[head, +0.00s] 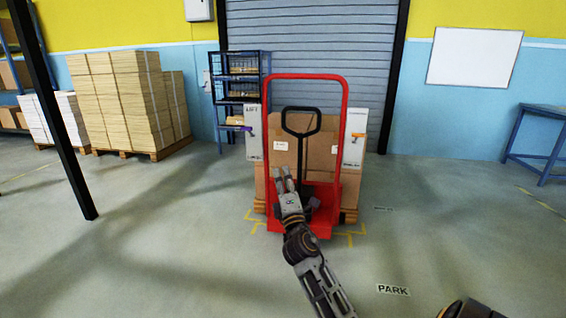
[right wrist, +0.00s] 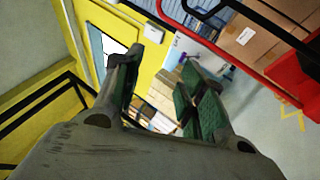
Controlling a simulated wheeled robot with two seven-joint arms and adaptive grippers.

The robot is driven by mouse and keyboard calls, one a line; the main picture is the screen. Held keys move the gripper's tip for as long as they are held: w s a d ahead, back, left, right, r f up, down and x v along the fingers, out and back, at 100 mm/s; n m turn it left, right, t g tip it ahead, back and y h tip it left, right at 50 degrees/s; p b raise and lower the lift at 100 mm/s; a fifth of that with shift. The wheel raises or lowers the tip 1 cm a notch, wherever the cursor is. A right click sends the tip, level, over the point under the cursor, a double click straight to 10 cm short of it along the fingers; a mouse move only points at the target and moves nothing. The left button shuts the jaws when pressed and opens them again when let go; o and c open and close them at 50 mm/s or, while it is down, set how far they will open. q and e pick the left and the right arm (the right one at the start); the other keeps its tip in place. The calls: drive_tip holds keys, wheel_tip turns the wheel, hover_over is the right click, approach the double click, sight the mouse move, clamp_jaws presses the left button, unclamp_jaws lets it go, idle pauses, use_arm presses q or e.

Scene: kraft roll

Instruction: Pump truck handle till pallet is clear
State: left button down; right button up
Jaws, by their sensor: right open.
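A red pallet truck (head: 325,213) with a tall red tube frame stands in front of cardboard boxes (head: 350,189) on a wooden pallet (head: 259,206). Its black loop handle (head: 301,110) rises upright inside the frame. My right gripper (head: 286,174) is open and empty, in front of the truck, below and left of the handle loop. In the right wrist view its two fingers (right wrist: 160,66) are spread with nothing between them, and the red frame shows at upper right. The pallet's underside is mostly hidden, so its clearance cannot be told. My left gripper is out of view.
White panels flank the load: a left one (head: 251,135) with a purple lever and a right one (head: 354,150) with an orange lever. Yellow marks (head: 356,236) edge the truck's spot. A loaded pallet stack (head: 115,100) stands left. A blue table (head: 540,125) stands right.

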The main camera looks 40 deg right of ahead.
wheel_tip(320, 180, up, 6)
drive_tip(key=shift+r, duration=0.15)
idle(0.6)
idle(0.5)
